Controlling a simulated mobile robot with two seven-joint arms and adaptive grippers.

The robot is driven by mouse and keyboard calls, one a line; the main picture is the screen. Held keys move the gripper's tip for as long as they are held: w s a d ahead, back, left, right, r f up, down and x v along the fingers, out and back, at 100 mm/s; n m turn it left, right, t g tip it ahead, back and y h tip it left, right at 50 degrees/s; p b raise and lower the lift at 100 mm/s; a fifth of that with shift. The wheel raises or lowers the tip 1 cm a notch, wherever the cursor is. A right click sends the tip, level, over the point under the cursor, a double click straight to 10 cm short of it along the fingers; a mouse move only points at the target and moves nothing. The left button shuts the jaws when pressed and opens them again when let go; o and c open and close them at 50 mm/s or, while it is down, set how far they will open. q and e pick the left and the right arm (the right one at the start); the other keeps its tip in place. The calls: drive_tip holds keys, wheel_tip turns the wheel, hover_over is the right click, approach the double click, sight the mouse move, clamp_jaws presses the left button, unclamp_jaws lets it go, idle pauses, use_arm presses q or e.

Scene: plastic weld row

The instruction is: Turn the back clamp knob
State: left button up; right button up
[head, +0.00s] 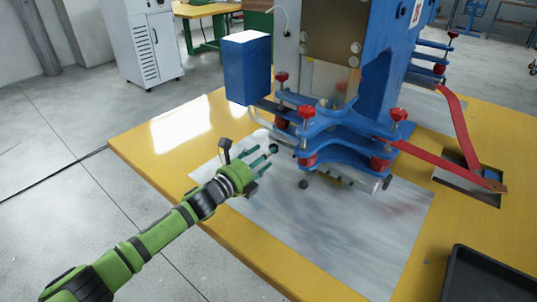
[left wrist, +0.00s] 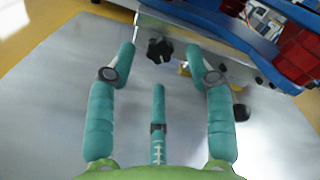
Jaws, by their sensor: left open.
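A black star-shaped clamp knob (left wrist: 160,50) sits on the metal edge below the blue machine in the left wrist view. It shows small and partly hidden by my fingers in the head view (head: 274,148); it is the farther of two knobs there. My left gripper (head: 264,157) is open, its green fingers pointing at this knob. In the left wrist view the knob lies between and just beyond the two outer fingertips, with the third finger below it; whether any finger touches it I cannot tell. A nearer black knob (head: 303,184) is right of the gripper. My right gripper is not seen.
The blue clamp machine (head: 345,155) with red knobs stands on a yellow table (head: 150,150) with a grey metal sheet (head: 340,235). A red lever arm (head: 440,160) reaches right. A black tray (head: 490,280) sits at the front right. The sheet before the machine is clear.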

use_arm(q)
drive_tip(key=x, duration=0.2)
drive_tip(key=shift+w+d, duration=0.2)
drive_tip(key=shift+w, duration=0.2)
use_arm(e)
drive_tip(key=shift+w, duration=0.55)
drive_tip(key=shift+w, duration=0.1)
use_arm(q)
clamp_jaws()
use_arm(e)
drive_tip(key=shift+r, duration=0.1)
